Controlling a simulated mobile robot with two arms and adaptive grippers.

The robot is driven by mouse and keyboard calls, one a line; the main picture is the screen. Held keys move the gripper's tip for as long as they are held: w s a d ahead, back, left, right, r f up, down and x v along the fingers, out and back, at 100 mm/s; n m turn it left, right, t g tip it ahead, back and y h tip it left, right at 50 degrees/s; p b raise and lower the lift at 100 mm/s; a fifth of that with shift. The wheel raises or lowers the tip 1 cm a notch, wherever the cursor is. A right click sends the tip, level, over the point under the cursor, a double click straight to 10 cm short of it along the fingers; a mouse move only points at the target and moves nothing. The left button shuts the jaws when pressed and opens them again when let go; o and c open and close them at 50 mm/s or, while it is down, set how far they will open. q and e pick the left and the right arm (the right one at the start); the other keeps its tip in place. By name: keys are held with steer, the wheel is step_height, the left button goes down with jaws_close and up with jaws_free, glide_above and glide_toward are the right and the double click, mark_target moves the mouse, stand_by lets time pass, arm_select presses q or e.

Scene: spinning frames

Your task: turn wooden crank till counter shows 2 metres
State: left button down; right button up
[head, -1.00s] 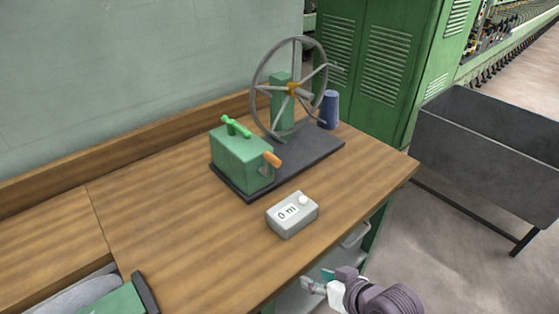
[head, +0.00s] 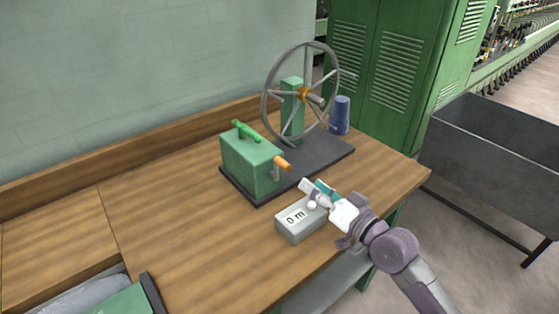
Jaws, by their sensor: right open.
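The wooden crank handle (head: 283,164) is a short orange-brown grip on the right side of the green box (head: 250,162). A white knob sits on the counter's top. My right gripper (head: 309,188) is open and empty, above the counter's right rear side and a little below and right of the crank handle in the picture. It appears apart from the handle. It partly covers the counter's back edge. My left gripper is not in view.
A large grey spoked wheel (head: 265,101) stands on the dark base plate (head: 327,150) behind the green box. A grey metal bin (head: 490,165) is right of the table. The wooden table top (head: 180,220) is clear at left.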

mark_target(279, 162)
steer(key=p+x, duration=0.1)
steer(key=x, duration=1.2)
steer(key=shift+a, duration=0.15)
steer(key=shift+s, duration=0.1)
jaws_close()
